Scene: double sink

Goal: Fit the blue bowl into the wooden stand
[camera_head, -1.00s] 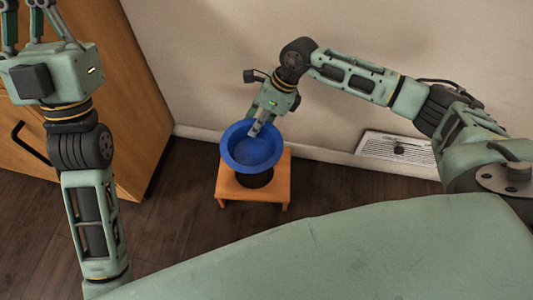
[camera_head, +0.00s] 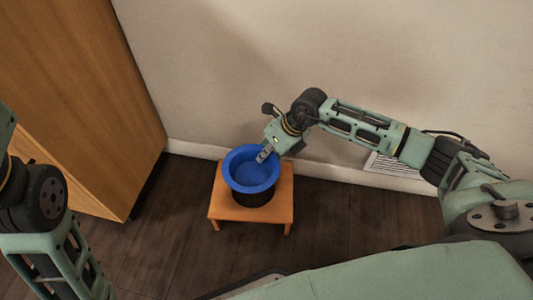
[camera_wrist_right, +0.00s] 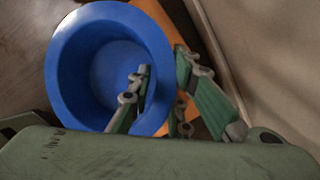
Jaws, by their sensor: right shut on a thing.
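The blue bowl (camera_head: 250,174) is upright over a small orange-brown wooden stand (camera_head: 222,207) with a square top and short legs. A dark round shape (camera_head: 253,200) shows under the bowl; I cannot tell if it is a ring, an opening or shadow, nor whether the bowl touches the stand. My right gripper (camera_head: 264,154) is shut on the bowl's rim at its upper right. In the right wrist view, one finger is inside the bowl (camera_wrist_right: 75,60) and one outside; an orange edge of the stand (camera_wrist_right: 152,8) shows behind. My left gripper is out of the frame.
A wooden cabinet (camera_head: 90,100) stands at the left. A pale wall (camera_head: 330,60) runs behind the stand, with a white vent (camera_head: 395,166) low at the right. Dark floor (camera_head: 340,225) around the stand is clear.

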